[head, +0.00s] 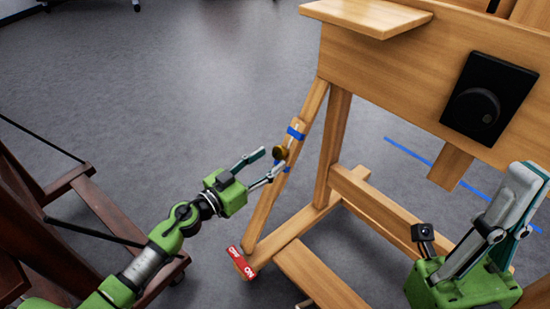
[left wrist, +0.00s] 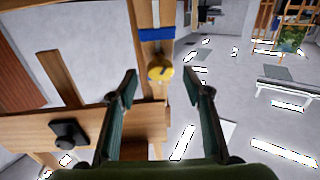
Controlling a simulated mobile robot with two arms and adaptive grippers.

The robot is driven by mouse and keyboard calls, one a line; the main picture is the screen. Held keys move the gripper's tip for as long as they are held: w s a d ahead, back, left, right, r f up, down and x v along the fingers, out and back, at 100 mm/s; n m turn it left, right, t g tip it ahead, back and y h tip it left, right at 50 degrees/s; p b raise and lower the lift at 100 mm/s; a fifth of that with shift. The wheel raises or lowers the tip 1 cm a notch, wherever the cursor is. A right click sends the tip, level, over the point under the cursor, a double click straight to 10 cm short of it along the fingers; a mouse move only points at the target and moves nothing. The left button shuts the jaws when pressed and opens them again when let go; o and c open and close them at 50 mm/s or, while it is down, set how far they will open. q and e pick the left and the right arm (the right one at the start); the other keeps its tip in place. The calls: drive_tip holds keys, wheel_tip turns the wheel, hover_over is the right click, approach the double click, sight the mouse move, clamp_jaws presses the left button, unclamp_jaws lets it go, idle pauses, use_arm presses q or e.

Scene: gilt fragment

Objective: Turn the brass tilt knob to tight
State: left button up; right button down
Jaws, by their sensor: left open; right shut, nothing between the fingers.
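The brass tilt knob (head: 280,152) sits on the slanted wooden strut (head: 296,165) of the easel, between blue tape bands. In the left wrist view the knob (left wrist: 160,68) is a round yellow disc with a dark mark on its face, below a blue band. My left gripper (head: 262,165) is open, its fingers pointing at the knob. In the left wrist view its fingers (left wrist: 163,82) stand either side of the knob, apart from it. My right gripper (head: 535,200) is shut and empty at the lower right, away from the knob.
A black knob on a black plate (head: 490,97) is on the easel's wooden board (head: 400,75). A red label (head: 241,263) is at the strut's foot. A dark wooden frame (head: 85,205) stands at the left. Open grey floor (head: 180,70) lies behind.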

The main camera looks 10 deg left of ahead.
sight(277, 156)
use_arm(q)
drive_tip(key=shift+x, duration=1.6)
drive_tip(key=c, duration=1.1)
